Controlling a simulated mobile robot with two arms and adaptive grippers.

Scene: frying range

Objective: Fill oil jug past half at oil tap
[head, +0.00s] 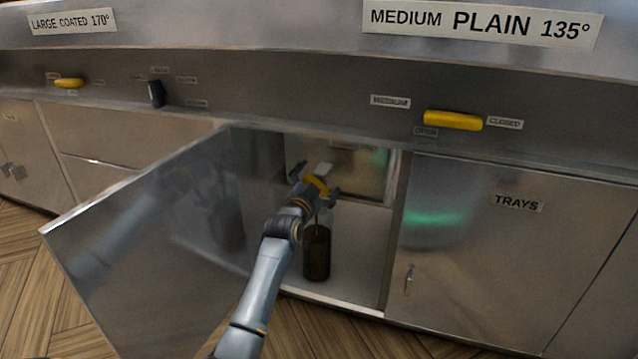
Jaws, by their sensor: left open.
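The oil jug (317,255) stands upright on the floor of an open cabinet below the range. Dark oil fills its lower part, and its clear upper part is partly hidden by my gripper. A thin dark line shows inside the clear part; I cannot tell for sure whether it is running oil. The yellow handle of the oil tap (316,184) is just above the jug. My left gripper (320,181) is open at this handle, with its fingers around or beside it; contact is unclear. The spout is hidden. My right gripper is not in view.
The open cabinet door (140,250) swings out to the left of my arm. The closed TRAYS door (500,260) is to the right. Yellow range handles (453,120) stick out above. The cabinet floor (358,270) right of the jug is clear.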

